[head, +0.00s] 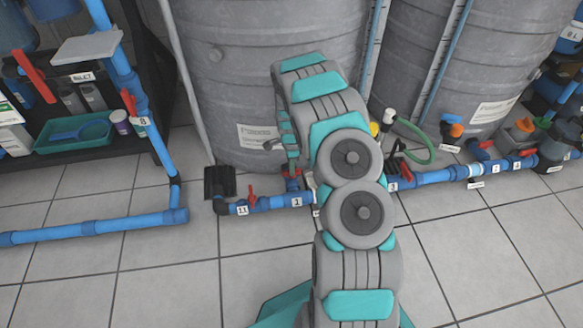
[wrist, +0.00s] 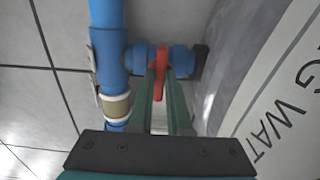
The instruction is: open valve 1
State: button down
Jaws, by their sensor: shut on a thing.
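A red valve handle (wrist: 159,74) stands on a short blue branch between the blue pipe (wrist: 108,65) and the grey tank. My gripper (wrist: 162,80) is shut on this handle, with a green finger on each side of it. In the head view, my gripper (head: 291,158) reaches down at the foot of the middle tank, just above a label reading 1 (head: 297,202) on the floor pipe. A little red shows at the fingertips there. My arm hides part of the pipe.
A red handle (head: 252,195) by label 11 is close on the left, with a dark block (head: 220,181) beyond it. The grey tank (head: 250,95) rises right behind the gripper. A green hose (head: 420,143) and more valves are on the right. The tiled floor in front is clear.

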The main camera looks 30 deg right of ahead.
jog(key=shift+n, duration=0.3)
jog(key=n+p, duration=0.1)
jog(key=n, duration=0.3)
jog(key=n+p, duration=0.1)
jog(key=n, duration=0.8)
jog(key=shift+p, duration=0.3)
jog(key=shift+n, duration=2.1)
jog(key=c, duration=0.9)
grip_release()
jog(key=shift+o, duration=0.2)
